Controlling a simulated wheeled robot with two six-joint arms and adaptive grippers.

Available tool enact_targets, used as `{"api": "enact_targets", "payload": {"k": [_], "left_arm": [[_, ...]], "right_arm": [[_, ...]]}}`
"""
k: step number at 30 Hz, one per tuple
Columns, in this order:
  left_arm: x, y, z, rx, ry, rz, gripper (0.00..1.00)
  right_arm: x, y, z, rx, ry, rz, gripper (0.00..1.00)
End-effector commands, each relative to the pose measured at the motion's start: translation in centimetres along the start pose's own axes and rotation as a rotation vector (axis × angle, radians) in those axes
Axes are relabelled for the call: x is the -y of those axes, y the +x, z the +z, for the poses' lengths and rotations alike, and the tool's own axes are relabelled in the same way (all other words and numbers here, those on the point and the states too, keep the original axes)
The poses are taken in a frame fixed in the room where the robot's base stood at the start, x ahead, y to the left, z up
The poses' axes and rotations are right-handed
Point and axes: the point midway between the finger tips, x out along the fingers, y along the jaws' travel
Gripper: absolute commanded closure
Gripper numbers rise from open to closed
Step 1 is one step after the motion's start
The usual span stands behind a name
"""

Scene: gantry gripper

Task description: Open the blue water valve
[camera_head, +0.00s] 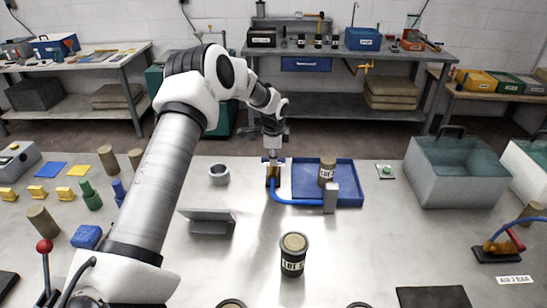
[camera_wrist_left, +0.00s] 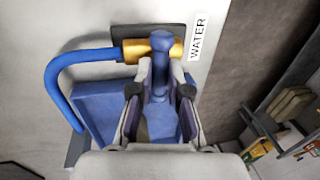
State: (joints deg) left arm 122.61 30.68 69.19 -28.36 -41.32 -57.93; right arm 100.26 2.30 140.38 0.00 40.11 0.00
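The water valve has a brass body (camera_wrist_left: 150,49) and a blue lever handle (camera_wrist_left: 160,65), with a WATER label beside it in the left wrist view. In the head view its brass body (camera_head: 272,173) sits at the left edge of the blue tray, partly covered by my gripper. A blue hose (camera_wrist_left: 55,75) curves away from the valve. My left gripper (camera_head: 273,152) is above the valve. In the left wrist view its fingers (camera_wrist_left: 154,88) stand apart on either side of the handle, with a gap visible at the left finger. My right gripper is not in view.
Another labelled can (camera_head: 293,254) stands in front. A grey sink-like tub (camera_head: 430,182) is at right. A red-handled valve (camera_head: 503,246) with an AIR 2 BAR label (camera_head: 513,280) stands farther right. A grey angled stand (camera_head: 207,222) is left of centre.

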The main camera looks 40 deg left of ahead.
Motion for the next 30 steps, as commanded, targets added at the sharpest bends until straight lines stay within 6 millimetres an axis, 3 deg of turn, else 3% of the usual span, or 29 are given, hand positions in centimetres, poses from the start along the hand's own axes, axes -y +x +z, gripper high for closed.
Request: {"api": "enact_targets", "payload": {"k": [16,30], "left_arm": [[-0.4,0.2,0.0,0.017,-0.063,0.012,1.00],[-0.5,0.3,0.0,0.092,-0.413,0.015,1.00]], "right_arm": [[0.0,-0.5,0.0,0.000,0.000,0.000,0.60],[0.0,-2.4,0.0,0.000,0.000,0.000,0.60]]}}
